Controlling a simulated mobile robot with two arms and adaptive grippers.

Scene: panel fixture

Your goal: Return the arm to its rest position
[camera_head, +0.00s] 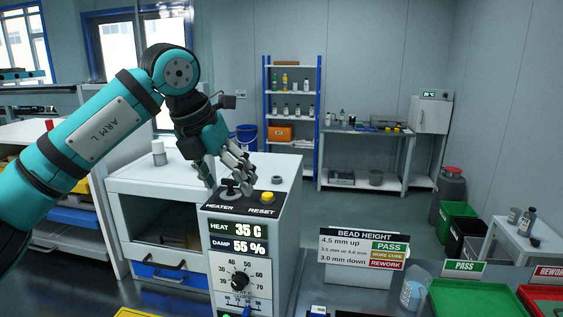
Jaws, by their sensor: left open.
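My left arm (95,130), teal and marked ARM L, comes in from the left and bends down at its wrist. My left gripper (229,181) is open, its fingers pointing down over the top of the white control panel box (287,215). The fingers are close around or just above the black HEATER switch (230,188); I cannot tell whether they touch it. The yellow RESET button (267,197) is to the right of the fingers. The panel displays (239,238) read 35 C and 55 %. A black dial (240,281) is below them. My right gripper is not in view.
A bead height sign (362,249) stands right of the panel. A green tray (475,299) and a red tray (545,298) lie at the lower right. A white cabinet (150,215) stands behind on the left. Blue shelves (267,100) are at the back.

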